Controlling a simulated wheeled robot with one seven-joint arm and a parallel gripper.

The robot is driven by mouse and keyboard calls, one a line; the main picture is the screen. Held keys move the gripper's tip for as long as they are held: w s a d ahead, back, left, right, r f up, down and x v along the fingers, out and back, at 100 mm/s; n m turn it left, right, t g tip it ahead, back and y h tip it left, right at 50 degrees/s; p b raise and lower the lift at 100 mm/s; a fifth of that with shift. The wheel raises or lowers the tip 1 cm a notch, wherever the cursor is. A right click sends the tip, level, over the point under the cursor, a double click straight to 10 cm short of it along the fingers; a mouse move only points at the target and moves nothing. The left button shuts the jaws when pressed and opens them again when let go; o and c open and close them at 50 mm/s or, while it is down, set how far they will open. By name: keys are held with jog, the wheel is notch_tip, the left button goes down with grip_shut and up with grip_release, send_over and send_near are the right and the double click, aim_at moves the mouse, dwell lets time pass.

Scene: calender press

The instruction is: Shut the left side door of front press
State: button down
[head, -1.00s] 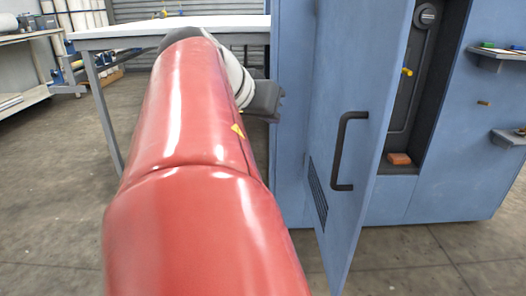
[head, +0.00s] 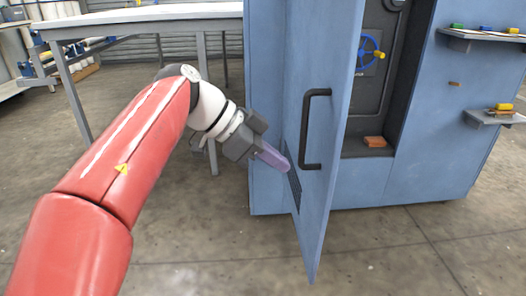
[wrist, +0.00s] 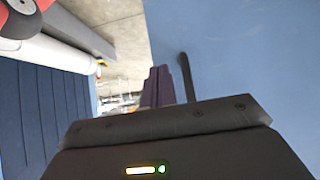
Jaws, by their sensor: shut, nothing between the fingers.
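The blue left side door (head: 320,190) of the press (head: 268,120) stands open, swung out towards me. It has a black bar handle (head: 308,128) and a dark vent grille low down. My gripper (head: 284,164) has its purple fingers shut and empty. In the head view the fingertips overlap the door's outer face by the grille, left of the handle's lower end; whether they touch it is unclear. The wrist view shows the purple fingers (wrist: 160,88) beside the dark handle (wrist: 186,75), with a blue panel (wrist: 250,50) filling the right.
Right of the door is a dark recess (head: 385,75) with a blue wheel (head: 368,53) and an orange block (head: 375,141). Small shelves (head: 492,118) stick out farther right. A white-topped table (head: 140,16) stands behind my arm. The floor before the door is clear.

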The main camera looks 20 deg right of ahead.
aim_at(325, 179)
jog(key=shift+s+d+f+b, duration=0.1)
jog(key=shift+s+d+f, duration=0.25)
jog(key=shift+d, duration=0.75)
jog(key=shift+s+d+f+b, duration=0.1)
jog(key=shift+s+d+f, duration=0.3)
jog(key=shift+d, duration=0.7)
jog(key=shift+s+d+f+b, duration=0.15)
jog(key=shift+d+f, duration=0.35)
jog(key=shift+d, duration=0.6)
